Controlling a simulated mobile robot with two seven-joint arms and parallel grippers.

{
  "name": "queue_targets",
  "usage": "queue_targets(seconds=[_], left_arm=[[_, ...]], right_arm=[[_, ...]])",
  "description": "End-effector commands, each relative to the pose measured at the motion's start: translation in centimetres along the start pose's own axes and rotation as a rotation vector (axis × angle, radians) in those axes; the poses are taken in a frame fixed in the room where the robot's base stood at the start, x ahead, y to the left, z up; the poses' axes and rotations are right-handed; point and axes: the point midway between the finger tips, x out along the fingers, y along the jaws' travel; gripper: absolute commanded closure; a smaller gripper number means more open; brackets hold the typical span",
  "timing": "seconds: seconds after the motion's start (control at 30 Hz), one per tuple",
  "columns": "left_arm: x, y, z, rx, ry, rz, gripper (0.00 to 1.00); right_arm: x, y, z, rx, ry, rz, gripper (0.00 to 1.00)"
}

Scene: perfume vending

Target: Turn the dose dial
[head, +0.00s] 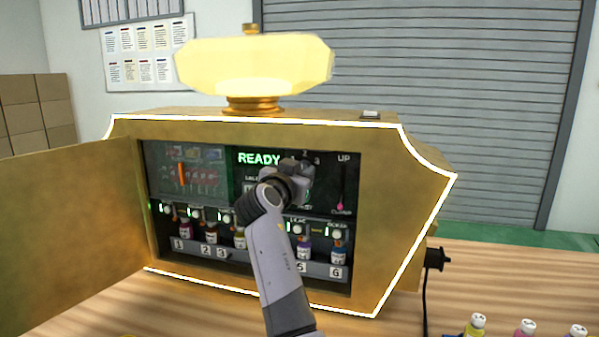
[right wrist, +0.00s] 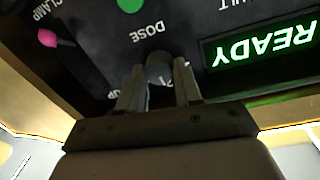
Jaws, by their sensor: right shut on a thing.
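The dose dial (right wrist: 158,66) is a small dark round knob on the machine's black panel, below the DOSE label in the right wrist view. My right gripper (right wrist: 160,84) has one finger on each side of it and is shut on it. In the head view my right gripper (head: 300,172) covers the dial, and only a few scale numbers show at its upper right. The dial's pointer is hidden, so its setting cannot be told. A green READY display (head: 258,158) is lit beside the dial. My left gripper is not in view.
The gold cabinet's door (head: 70,225) stands open at the left. A pink-tipped clamp lever (head: 341,200) is right of the dial. Numbered bottles (head: 337,253) stand in the lower bay. Loose bottles (head: 476,325) stand on the wooden table at the lower right.

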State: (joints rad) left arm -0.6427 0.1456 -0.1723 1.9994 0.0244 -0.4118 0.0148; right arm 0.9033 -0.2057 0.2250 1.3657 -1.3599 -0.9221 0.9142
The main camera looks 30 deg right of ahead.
Motion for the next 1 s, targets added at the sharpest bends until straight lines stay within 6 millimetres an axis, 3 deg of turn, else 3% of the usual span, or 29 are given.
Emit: queue_targets(seconds=[1.0], left_arm=[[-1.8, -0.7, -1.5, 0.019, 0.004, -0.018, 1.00]], right_arm=[[0.1, 0.0, -0.2, -0.841, 0.065, -0.015, 0.96]])
